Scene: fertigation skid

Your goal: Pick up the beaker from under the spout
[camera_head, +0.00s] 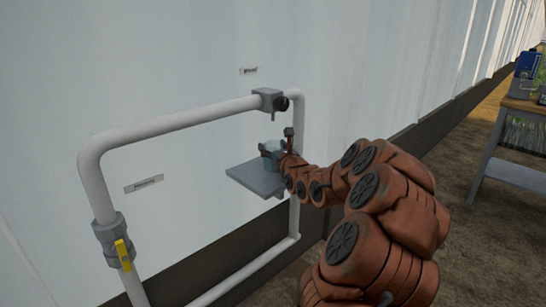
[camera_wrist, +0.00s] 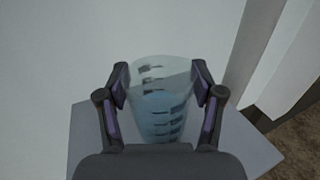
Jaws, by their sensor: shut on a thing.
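The beaker (camera_wrist: 160,100) is clear with dark graduation marks and holds bluish liquid. In the wrist view it is upright between the two fingers of my gripper (camera_wrist: 160,88), which touch it on both sides. In the head view the beaker (camera_head: 270,147) is small and partly hidden by my gripper (camera_head: 277,154). It is at the grey shelf (camera_head: 252,177); I cannot tell whether its base touches the shelf. The spout (camera_head: 273,115) hangs from the grey fitting on the white pipe, above the beaker.
The white pipe frame (camera_head: 180,117) surrounds the shelf, with a yellow-handled valve (camera_head: 123,254) at left. A pale wall (camera_head: 200,50) stands close behind. A workbench (camera_head: 520,107) with a blue item (camera_head: 527,64) is at far right. Bare ground lies between.

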